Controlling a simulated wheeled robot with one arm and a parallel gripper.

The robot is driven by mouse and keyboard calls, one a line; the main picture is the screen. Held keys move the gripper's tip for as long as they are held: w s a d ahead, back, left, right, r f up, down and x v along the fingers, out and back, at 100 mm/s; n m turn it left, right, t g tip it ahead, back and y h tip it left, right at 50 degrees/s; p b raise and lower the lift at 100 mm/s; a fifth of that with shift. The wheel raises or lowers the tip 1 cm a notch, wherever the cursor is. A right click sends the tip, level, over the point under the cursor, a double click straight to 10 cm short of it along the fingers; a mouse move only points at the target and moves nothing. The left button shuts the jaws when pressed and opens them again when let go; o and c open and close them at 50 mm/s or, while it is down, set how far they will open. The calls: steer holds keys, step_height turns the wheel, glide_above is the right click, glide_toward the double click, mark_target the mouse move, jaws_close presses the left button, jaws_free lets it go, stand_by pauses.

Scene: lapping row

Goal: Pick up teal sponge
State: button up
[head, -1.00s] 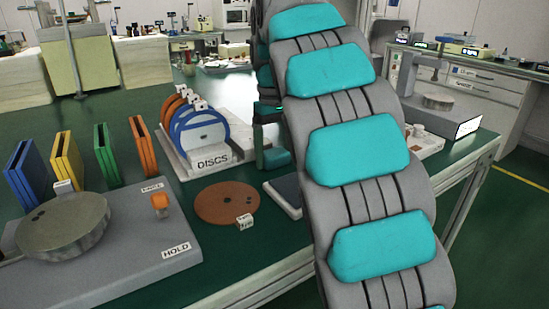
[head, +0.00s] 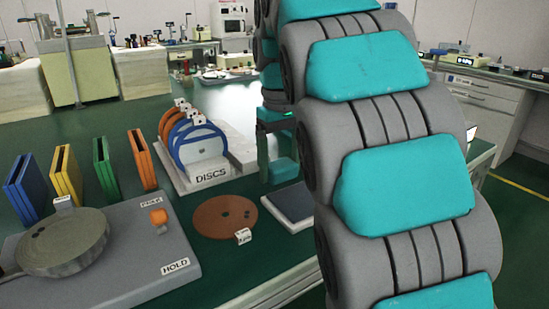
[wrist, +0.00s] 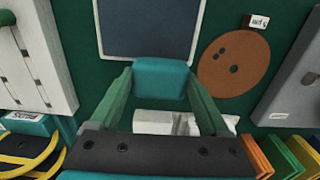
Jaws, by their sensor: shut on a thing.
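The teal sponge (wrist: 160,78) is a small block between the two green fingertips of my gripper (wrist: 160,88) in the wrist view. My gripper is shut on it, with a finger along each side. In the head view, the sponge (head: 284,172) shows at the lower end of my gripper (head: 277,148), just behind the dark flat pad. Whether it is clear of the table is hard to tell. My arm hides the area to the right.
The dark pad (head: 290,206) lies in front of the sponge. A brown disc (head: 225,217) lies left of it. The DISCS rack (head: 207,180) stands close on the left. Coloured upright holders (head: 65,175) and a grey HOLD plate (head: 120,265) are further left.

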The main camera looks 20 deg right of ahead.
glide_above(294, 215)
steer(key=shift+r+b, duration=0.4)
steer(key=shift+b, duration=0.05)
steer(key=o, duration=0.8)
steer(key=c, duration=0.7)
